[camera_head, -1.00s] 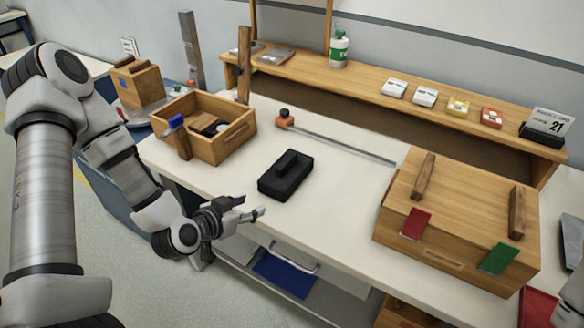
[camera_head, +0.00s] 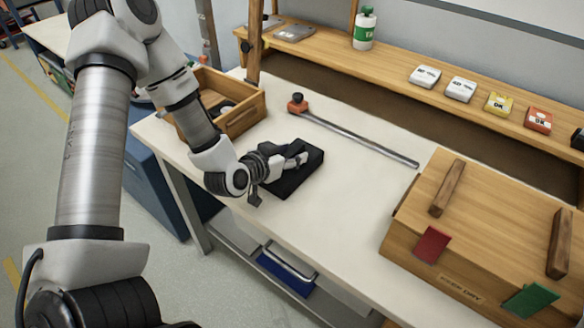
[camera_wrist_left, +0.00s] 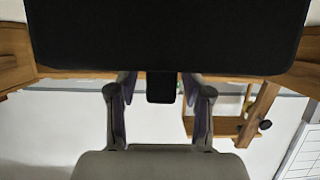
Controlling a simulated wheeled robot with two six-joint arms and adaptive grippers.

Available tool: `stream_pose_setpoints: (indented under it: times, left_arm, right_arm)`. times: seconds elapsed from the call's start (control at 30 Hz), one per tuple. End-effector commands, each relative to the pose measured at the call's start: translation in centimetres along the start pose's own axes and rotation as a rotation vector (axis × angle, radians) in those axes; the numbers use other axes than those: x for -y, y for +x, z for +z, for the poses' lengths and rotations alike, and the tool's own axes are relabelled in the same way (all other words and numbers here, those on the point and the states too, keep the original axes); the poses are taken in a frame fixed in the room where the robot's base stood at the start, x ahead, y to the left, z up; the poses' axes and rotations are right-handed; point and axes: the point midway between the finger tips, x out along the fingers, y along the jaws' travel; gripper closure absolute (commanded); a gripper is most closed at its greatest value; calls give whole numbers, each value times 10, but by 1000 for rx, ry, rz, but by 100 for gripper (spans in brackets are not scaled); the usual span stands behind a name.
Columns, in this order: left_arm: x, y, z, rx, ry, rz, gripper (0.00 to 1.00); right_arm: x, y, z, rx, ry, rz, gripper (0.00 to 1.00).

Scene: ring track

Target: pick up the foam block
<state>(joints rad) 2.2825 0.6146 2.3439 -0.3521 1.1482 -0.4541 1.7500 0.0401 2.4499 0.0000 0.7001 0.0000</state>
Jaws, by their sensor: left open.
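The foam block (camera_head: 312,158), a black slab with a raised bar on top, lies on the white table. My left gripper (camera_head: 278,177) is at the block's near left side in the head view and covers part of it. Its fingers are apart. In the left wrist view the block (camera_wrist_left: 165,35) fills the top, and its bar (camera_wrist_left: 160,88) shows between the open fingers of my left gripper (camera_wrist_left: 160,96). I cannot tell whether the fingers touch it. My right gripper is out of view.
An open wooden box (camera_head: 243,112) stands behind my left arm. A bar clamp (camera_head: 350,133) lies behind the block. A large wooden chest (camera_head: 410,238) with red and green tags stands at right. The table between block and chest is clear.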

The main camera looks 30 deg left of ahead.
Motion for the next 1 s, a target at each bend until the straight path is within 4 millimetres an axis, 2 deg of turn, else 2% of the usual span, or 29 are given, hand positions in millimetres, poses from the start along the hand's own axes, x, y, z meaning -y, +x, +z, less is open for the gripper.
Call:
stream_pose_setpoints:
  times: [0.07, 0.23, 0.27, 0.3, 0.4, 0.77, 1.0]
  left_arm:
    - [0, 6, 0, 0, 1, 1, 50]
    - [0, 6, 0, 0, -2, 1, 50]
    - [0, 6, 0, 0, -2, 0, 54]
    - [0, 6, 0, 0, -2, 1, 68]
    - [0, 6, 0, 0, -1, 1, 100]
    - [0, 6, 0, 0, -1, 0, 100]
    - [0, 0, -16, -2, -1, 0, 100]
  right_arm:
    - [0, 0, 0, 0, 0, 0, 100]
    - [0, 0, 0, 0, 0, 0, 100]
    - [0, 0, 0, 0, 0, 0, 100]
    - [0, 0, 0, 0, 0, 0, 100]
    - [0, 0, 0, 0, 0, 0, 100]
    - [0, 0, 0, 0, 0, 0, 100]
    - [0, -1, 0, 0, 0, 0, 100]
